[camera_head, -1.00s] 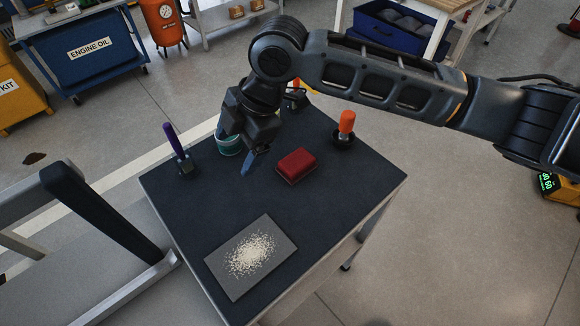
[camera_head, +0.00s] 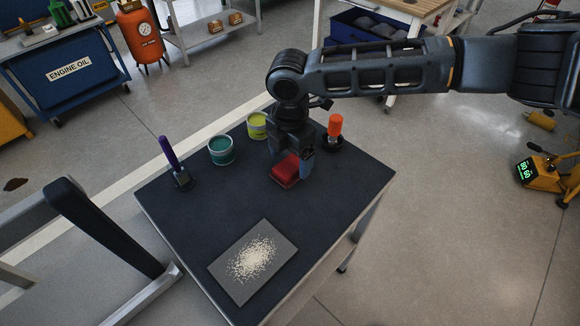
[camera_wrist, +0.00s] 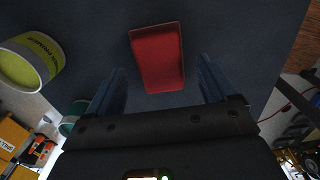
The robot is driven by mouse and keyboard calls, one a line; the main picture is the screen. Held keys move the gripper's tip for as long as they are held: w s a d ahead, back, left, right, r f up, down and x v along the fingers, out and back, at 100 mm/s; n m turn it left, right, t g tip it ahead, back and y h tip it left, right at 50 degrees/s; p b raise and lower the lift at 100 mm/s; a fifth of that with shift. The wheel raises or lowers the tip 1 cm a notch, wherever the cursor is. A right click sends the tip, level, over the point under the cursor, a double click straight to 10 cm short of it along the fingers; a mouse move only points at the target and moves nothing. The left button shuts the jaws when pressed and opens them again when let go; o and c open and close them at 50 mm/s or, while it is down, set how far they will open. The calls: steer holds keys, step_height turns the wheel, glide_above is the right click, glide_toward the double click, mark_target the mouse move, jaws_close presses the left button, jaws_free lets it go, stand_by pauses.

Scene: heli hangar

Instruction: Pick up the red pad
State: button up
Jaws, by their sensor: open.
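The red pad (camera_head: 286,171) lies on the dark table top, below and partly hidden by my gripper in the head view. In the wrist view the red pad (camera_wrist: 157,58) lies ahead of and between the two blue fingers. My gripper (camera_head: 291,163) points down over the pad; in the wrist view my gripper (camera_wrist: 162,88) is open, with one finger to each side of the pad's line. Nothing is held. I cannot tell whether the fingertips are level with the pad.
A teal tin (camera_head: 221,151) and a yellow-green tin (camera_head: 257,125) stand left of my gripper. An orange-handled tool (camera_head: 334,127) stands close on the right. A purple-handled tool (camera_head: 173,158) stands at the left edge. A grey sheet with pale grains (camera_head: 223,267) lies in front.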

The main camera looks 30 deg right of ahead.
steer(key=shift+f, duration=0.7)
steer(key=shift+c, duration=0.4)
steer(key=c, duration=1)
